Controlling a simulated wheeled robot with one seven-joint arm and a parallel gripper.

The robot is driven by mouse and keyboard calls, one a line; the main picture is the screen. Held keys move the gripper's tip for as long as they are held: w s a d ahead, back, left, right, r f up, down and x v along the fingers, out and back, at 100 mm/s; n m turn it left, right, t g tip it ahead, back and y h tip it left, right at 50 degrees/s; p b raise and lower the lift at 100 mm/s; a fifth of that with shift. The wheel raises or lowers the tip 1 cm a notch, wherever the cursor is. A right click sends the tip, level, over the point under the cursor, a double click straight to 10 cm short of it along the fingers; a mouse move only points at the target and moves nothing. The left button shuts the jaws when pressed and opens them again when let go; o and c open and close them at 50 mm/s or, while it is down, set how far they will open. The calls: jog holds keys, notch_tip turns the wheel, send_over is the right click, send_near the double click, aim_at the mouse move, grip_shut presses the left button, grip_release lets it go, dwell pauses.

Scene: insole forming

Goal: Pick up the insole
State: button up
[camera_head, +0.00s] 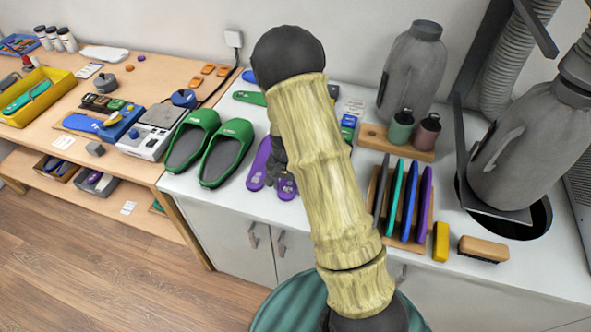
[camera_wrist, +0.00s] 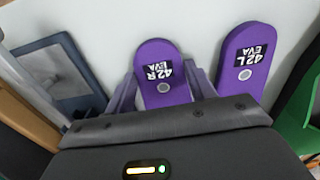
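Two purple insoles lie flat on the white counter. The one marked 42R EVA (camera_wrist: 158,58) is between my two gripper fingers in the wrist view, with its far end extending past them. The one marked 42L EVA (camera_wrist: 246,58) lies to its right, outside the fingers. My gripper (camera_wrist: 161,88) is open, one finger on each side of the 42R insole; whether the fingers touch it, I cannot tell. In the head view the 42L insole (camera_head: 259,166) shows left of my arm. The 42R insole (camera_head: 287,185) is mostly hidden behind my arm and gripper.
Green slippers (camera_head: 226,153) stand left of the insoles. A wooden rack (camera_head: 406,243) with upright coloured sheets stands to the right, near a yellow block (camera_head: 441,241) and a brush (camera_head: 483,249). Grey machines (camera_head: 411,73) stand behind. A blue-grey frame (camera_wrist: 45,48) lies left in the wrist view.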

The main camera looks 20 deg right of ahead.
jog(key=shift+c, duration=0.6)
jog(key=shift+r, duration=0.5)
notch_tip(320, 180, up, 2)
jog(key=shift+r+b, duration=0.1)
jog(key=shift+b, duration=0.3)
jog(key=s+a+b, duration=0.3)
jog(key=s+a, duration=0.7)
jog(key=s, duration=0.4)
jog(key=shift+s+a+r, duration=0.15)
jog(key=shift+s+a, duration=0.15)
